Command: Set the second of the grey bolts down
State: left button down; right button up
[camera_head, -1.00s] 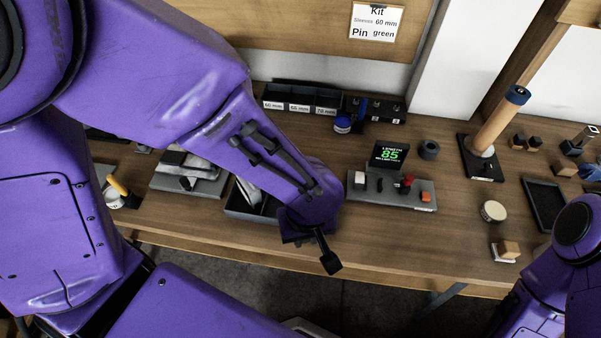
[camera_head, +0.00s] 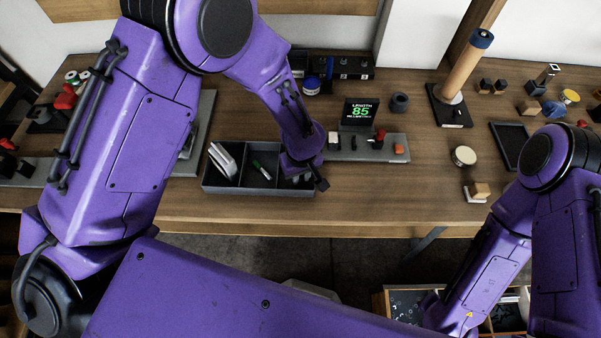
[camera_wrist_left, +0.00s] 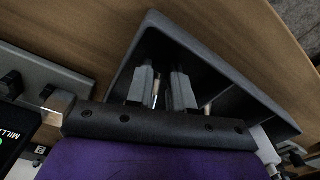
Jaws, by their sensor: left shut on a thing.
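My left gripper (camera_head: 303,179) is over the right compartment of a dark grey divided tray (camera_head: 245,190) at the bench's front edge. In the left wrist view its two fingers (camera_wrist_left: 161,88) reach down inside the tray walls (camera_wrist_left: 215,78). They are shut on a small, thin, pale thing between them, taken to be the grey bolt (camera_wrist_left: 156,95); it is mostly hidden. I cannot tell whether it touches the tray floor. My right arm shows at the right, but its gripper is out of view.
A grey fixture (camera_head: 370,152) and a length display (camera_head: 359,112) reading 85 stand just right. An open drawer (camera_head: 378,304) lies below the bench.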

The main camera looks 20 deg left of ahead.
pick_arm(q)
jog(key=shift+f, duration=0.1)
jog(key=c, duration=1.3)
grip_release()
jog(key=r, duration=1.2)
jog(key=shift+s+d+r, duration=0.15)
jog(key=shift+s+d, duration=0.1)
jog(key=shift+s, duration=0.05)
